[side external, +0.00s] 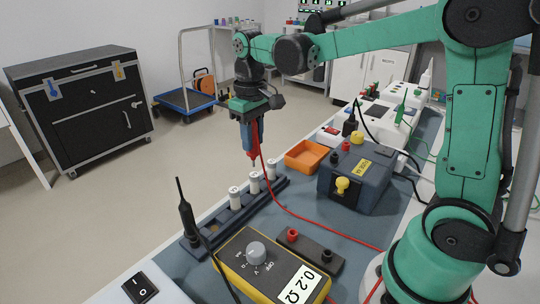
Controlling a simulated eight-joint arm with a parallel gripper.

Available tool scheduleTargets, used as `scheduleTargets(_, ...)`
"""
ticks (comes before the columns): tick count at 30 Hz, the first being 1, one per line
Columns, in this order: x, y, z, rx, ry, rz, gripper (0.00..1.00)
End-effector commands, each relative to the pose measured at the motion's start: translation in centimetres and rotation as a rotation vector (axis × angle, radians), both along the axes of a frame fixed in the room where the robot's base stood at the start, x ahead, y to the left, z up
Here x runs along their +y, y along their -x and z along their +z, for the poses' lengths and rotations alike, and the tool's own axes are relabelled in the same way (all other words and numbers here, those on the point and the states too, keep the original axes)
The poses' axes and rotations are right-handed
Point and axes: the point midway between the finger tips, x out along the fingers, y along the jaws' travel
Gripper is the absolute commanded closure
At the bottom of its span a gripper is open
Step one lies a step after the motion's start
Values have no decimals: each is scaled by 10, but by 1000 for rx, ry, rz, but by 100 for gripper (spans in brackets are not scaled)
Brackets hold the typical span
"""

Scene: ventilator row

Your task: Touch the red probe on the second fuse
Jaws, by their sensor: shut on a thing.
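My gripper (250,122) is shut on the red probe (253,145) and holds it nearly upright, tip down. A dark rail (215,229) carries three white fuses in a slanting row: the near one (235,198), the middle one (254,183) and the far one (271,168). The probe tip is at the top of the middle fuse; I cannot tell whether it touches. A black probe (187,218) stands upright at the near end of the rail. The yellow multimeter (236,267) in front reads 0.2 Ω.
A red lead (282,208) runs from the probe across the blue-grey mat. An orange tray (305,155) and a dark box with a yellow knob (355,180) stand right of the rail. A rocker switch (140,287) is at the front left.

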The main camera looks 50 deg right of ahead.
Motion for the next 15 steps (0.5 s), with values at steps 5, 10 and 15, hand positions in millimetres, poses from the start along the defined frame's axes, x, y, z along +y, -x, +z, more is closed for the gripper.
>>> scheduleTargets(5, 0, 0, 16, 0, 0, 0, 100)
scheduleTargets(10, 0, 0, 31, 0, 0, 0, 100)
scheduleTargets(15, 0, 0, 45, 0, 0, 0, 100)
